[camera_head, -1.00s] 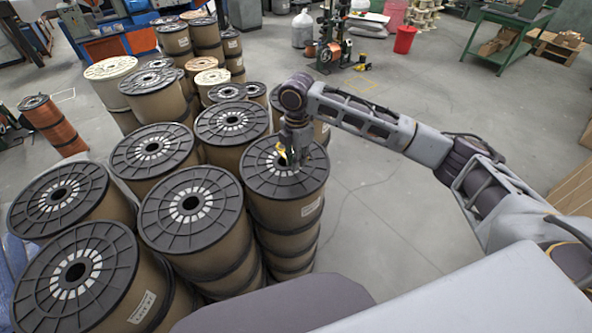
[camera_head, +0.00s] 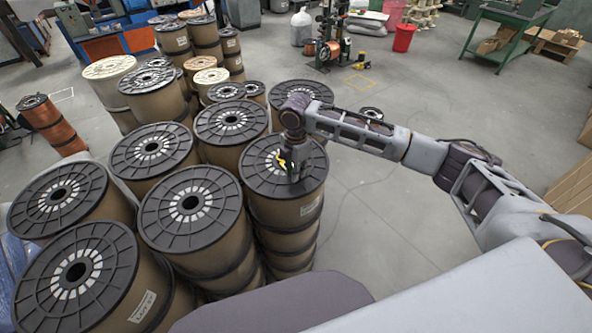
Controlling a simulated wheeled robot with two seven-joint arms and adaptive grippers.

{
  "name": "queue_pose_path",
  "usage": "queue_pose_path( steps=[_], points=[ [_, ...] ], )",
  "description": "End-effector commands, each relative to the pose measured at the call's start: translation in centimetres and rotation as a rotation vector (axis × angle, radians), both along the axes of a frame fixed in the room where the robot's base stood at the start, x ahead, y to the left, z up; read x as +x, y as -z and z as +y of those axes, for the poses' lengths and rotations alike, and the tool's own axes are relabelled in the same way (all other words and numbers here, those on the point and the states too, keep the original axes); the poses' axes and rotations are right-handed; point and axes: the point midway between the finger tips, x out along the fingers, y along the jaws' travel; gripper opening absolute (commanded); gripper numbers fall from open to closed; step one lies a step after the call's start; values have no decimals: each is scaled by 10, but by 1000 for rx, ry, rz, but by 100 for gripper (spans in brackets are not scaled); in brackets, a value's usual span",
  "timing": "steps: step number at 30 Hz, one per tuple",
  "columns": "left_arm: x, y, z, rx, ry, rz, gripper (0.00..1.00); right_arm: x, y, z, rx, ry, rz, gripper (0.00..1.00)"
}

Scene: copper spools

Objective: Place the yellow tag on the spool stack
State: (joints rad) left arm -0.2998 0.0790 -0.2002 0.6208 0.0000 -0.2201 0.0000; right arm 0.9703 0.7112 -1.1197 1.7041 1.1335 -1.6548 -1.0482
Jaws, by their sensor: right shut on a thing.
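The small yellow tag (camera_head: 282,161) is at the jaws of my right gripper (camera_head: 291,172), which is shut on it. The gripper points down over the top flange of the front right spool stack (camera_head: 284,212), just right of the spool's hub. Whether the tag or fingertips touch the flange, I cannot tell. The stack is several brown-wrapped spools high, with a black spoked top and a white label on its side. The gripper hides part of that top. My left gripper is not in view.
More spool stacks stand close by, one directly left (camera_head: 190,207) and one behind (camera_head: 231,122). Another black spool top (camera_head: 301,91) shows behind my right arm. The grey floor (camera_head: 375,235) to the right is open. A red bucket (camera_head: 404,38) stands farther back.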

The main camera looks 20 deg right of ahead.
Motion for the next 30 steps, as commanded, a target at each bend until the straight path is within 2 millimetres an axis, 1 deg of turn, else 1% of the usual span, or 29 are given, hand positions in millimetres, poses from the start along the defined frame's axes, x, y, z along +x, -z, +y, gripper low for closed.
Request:
queue_pose_path(
  steps=[13, 14, 18, 30],
  points=[
    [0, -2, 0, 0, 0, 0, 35, 0, 3, 0, 1, 0, 0, 0],
    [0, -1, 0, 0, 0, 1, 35, 0, 3, 0, 1, 0, 0, 18],
    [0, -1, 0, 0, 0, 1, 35, 0, 3, 0, 0, 0, 0, 35],
    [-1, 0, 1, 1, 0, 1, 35, 0, 2, 0, 0, 0, -1, 35]
  ],
)
